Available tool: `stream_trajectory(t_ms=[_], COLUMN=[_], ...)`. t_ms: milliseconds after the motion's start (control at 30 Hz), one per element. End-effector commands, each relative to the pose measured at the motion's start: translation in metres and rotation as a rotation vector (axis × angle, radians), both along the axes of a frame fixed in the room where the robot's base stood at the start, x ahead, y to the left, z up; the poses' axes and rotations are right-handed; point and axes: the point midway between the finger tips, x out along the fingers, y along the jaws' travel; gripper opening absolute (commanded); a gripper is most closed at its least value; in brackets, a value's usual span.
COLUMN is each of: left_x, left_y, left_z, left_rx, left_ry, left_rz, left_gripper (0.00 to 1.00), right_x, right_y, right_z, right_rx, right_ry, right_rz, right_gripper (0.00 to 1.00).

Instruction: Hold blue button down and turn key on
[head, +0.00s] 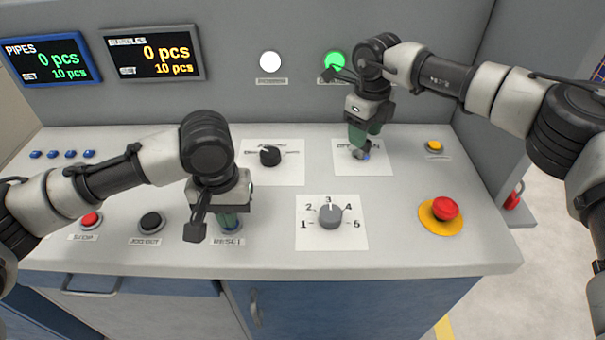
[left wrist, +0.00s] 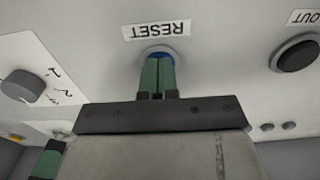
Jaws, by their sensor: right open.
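The blue button (left wrist: 159,54), labelled RESET, is mostly covered by my left gripper (left wrist: 158,72) in the left wrist view. The gripper's two green fingers are shut together, with tips at the button; I cannot tell how far it is pressed. In the head view my left gripper (head: 229,222) points down over the button at the panel's front. My right gripper (head: 362,140) is open and points down at the key switch (head: 361,156) on its white plate. The key is mostly hidden by the fingers, so its position cannot be told.
A black selector knob (head: 270,156) and a grey numbered dial (head: 330,216) sit between the arms. A red emergency button (head: 445,209) is at right, with a yellow button (head: 434,147) behind. A black button (head: 151,222) is left of my left gripper. A green lamp (head: 335,61) is bright.

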Motion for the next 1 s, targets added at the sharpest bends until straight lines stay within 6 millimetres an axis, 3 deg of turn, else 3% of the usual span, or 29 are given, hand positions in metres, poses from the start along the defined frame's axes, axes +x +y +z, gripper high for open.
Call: stream_trajectory(t_ms=[33, 500, 1000], left_x=[-0.004, -0.004, -0.004], left_y=[0.0, 0.0, -0.001], left_z=[-0.007, -0.007, -0.007], left_rx=[0.004, 0.004, 0.004], left_ry=[0.017, 0.018, 0.018], left_rz=[-0.002, -0.003, -0.004], left_gripper=[0.0, 0.0, 0.0], right_x=[0.0, 0.0, 0.001], right_y=[0.0, 0.0, 0.0], right_z=[-0.005, -0.032, -0.033], right_rx=[0.0, 0.0, -0.001], right_ry=[0.001, 0.001, 0.001], right_rz=[0.0, 0.0, 0.0], right_gripper=[0.47, 0.47, 0.44])
